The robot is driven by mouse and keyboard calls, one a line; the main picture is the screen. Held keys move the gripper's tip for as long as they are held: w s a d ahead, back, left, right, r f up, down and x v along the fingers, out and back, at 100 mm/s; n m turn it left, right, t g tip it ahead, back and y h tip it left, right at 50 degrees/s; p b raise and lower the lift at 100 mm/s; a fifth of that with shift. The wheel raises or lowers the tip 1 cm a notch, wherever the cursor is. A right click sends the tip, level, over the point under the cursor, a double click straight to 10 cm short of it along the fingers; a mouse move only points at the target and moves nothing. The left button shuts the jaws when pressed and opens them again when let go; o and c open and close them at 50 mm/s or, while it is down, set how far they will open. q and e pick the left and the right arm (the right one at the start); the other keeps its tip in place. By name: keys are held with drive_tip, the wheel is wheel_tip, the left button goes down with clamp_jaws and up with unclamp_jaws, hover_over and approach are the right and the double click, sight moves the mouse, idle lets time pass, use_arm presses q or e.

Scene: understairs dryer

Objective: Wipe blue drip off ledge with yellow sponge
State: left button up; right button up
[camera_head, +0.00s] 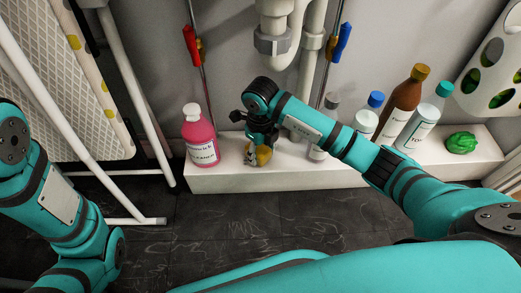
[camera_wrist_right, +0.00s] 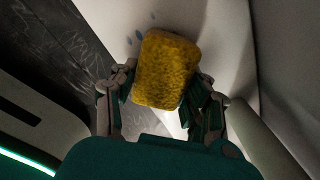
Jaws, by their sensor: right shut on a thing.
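The yellow sponge (camera_head: 264,154) is held by my right gripper (camera_head: 258,148) over the white ledge (camera_head: 225,182). In the right wrist view the sponge (camera_wrist_right: 168,70) sits between the two fingers of the gripper (camera_wrist_right: 162,92), which is shut on it. Small blue drip spots (camera_wrist_right: 138,36) show on the ledge at the sponge's upper left edge. The sponge may hide more of them. I cannot tell whether the sponge touches the ledge. My left arm shows at the left, but its gripper is out of view.
A pink bottle (camera_head: 199,138) stands left of my right gripper. Right of it, partly behind my arm, stand a blue-capped bottle (camera_head: 369,115), a brown bottle (camera_head: 401,100), a teal-capped bottle (camera_head: 424,120) and a green bundle (camera_head: 461,143). Pipes (camera_head: 310,60) hang behind.

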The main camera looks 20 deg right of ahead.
sight(247, 159)
drive_tip(key=shift+f, duration=0.2)
drive_tip(key=shift+w+a+r, duration=0.1)
drive_tip(key=shift+w+a, duration=0.2)
drive_tip(key=shift+a, duration=0.65)
drive_tip(key=shift+w+a, duration=0.25)
drive_tip(key=shift+a, duration=0.7)
drive_tip(key=shift+p, duration=0.3)
drive_tip(key=shift+s+d+p, duration=0.2)
drive_tip(key=shift+d+p, duration=0.1)
drive_tip(key=shift+d, duration=0.35)
drive_tip(key=shift+s+d+p, duration=0.15)
drive_tip(key=shift+d+p, duration=0.15)
drive_tip(key=shift+d, duration=0.3)
drive_tip(key=shift+s+d+f, duration=0.2)
drive_tip(key=shift+d+f, duration=0.1)
drive_tip(key=shift+d, duration=0.3)
drive_tip(key=shift+s+d+f, duration=0.1)
drive_tip(key=shift+d, duration=0.1)
drive_tip(key=shift+p, duration=0.3)
